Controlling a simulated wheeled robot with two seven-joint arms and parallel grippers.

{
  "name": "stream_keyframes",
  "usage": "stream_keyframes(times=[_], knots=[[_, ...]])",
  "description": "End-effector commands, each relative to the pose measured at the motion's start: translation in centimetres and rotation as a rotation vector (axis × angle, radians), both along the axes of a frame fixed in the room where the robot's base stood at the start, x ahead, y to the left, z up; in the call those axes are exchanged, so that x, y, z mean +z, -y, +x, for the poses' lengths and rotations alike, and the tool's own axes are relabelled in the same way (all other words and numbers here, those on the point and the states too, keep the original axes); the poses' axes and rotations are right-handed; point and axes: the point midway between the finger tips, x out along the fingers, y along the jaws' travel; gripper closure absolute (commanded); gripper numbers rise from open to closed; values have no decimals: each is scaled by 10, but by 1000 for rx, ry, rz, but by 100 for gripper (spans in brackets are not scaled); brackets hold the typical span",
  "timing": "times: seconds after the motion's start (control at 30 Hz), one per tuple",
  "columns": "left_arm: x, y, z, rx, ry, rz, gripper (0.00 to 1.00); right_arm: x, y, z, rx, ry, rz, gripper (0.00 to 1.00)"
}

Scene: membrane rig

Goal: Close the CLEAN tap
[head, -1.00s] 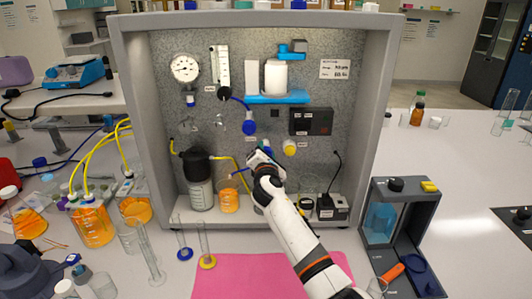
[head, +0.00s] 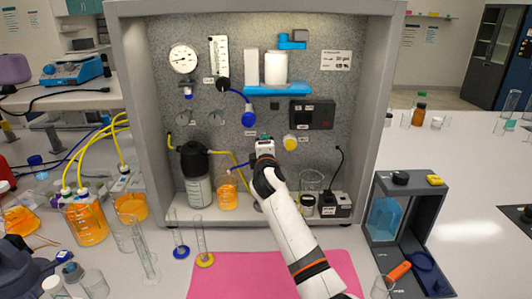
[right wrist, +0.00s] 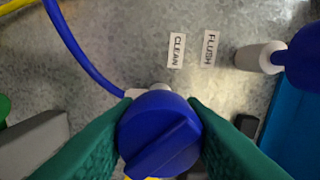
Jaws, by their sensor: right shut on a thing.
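In the right wrist view the round blue knob of the CLEAN tap (right wrist: 160,138) sits between my green fingertips, which press on its two sides. The raised ridge across the knob runs diagonally, lower left to upper right. The CLEAN label (right wrist: 177,50) is on the panel beside it. My right gripper (head: 265,140) is shut on this knob at the speckled back panel; in the head view the gripper hides the tap. A blue tube leads toward the tap in the wrist view. My left gripper is not in view.
Another blue tap (right wrist: 300,58) sits near the FLUSH label (right wrist: 209,49). In the head view a yellow knob (head: 290,143) is close on the gripper's right. A bottle (head: 198,176) and an orange-filled beaker (head: 228,194) stand left of my arm. A pink mat (head: 220,278) lies in front.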

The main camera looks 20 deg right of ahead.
Motion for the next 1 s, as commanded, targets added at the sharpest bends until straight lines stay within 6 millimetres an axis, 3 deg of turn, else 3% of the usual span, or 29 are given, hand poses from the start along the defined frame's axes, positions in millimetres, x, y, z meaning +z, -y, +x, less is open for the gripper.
stream_keyframes(times=[0.5,1.0], knots=[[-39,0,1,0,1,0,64,-4,-1,0,0,135,472,87],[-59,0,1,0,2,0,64,-3,-1,0,0,227,794,87]])
